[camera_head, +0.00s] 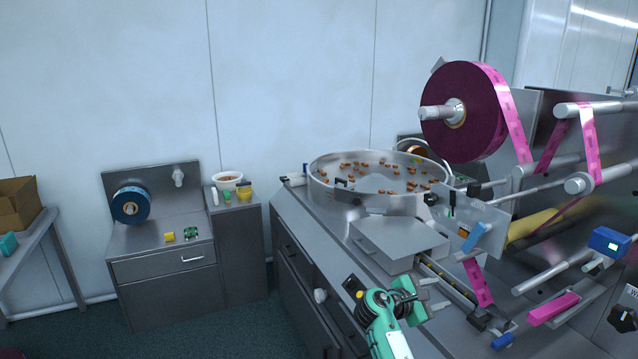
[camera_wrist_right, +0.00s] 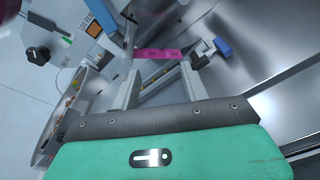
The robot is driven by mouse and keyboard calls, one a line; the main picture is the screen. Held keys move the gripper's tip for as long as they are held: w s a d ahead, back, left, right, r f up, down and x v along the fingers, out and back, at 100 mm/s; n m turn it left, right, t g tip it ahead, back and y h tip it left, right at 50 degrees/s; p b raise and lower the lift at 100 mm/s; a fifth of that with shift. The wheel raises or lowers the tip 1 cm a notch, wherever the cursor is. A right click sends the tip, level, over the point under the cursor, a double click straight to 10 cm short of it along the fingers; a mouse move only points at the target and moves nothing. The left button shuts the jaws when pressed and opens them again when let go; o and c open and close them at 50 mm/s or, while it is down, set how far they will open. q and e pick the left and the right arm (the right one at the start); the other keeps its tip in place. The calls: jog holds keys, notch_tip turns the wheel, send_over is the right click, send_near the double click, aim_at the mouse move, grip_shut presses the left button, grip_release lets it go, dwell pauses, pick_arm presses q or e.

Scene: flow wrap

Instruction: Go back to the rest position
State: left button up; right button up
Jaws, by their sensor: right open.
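My right gripper (camera_head: 432,297) is open and empty in the head view, held over the front of the machine beside the feed channel (camera_head: 446,283). In the right wrist view its two fingers (camera_wrist_right: 160,88) stand apart with nothing gripped between them. Beyond them show the pink film strip (camera_wrist_right: 158,54) and a blue part (camera_wrist_right: 222,46). In the head view the pink film (camera_head: 477,283) runs down just right of the gripper. My left gripper is not in view.
A round metal bowl (camera_head: 330,194) with several brown pieces stands behind the gripper. A large film roll (camera_head: 462,112) is at upper right. A pink block (camera_head: 553,309) lies on the machine's right side. A side cabinet (camera_head: 165,268) stands left, with open floor in front.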

jog(key=s+f+m+g+y, duration=0.1)
jog(key=s+f+m+y, duration=0.6)
jog(key=s+f, duration=1.15)
jog(key=s+a+r+m+g+y, duration=0.1)
jog(key=s+a+m+y, duration=0.3)
jog(key=s, duration=0.9)
jog(key=s+a+r+m+g+y, duration=0.1)
jog(key=s+a+m+y, duration=0.3)
jog(key=s, duration=1)
notch_tip(320, 180, down, 30)
jog(key=g, duration=0.1)
jog(key=s+d+f+g, duration=0.1)
jog(key=s+d+f, duration=0.2)
jog(key=s+f, duration=1.6)
jog(key=shift+s+f+n+h, duration=0.2)
jog(key=shift+f+n+h, duration=0.15)
jog(key=shift+f, duration=0.4)
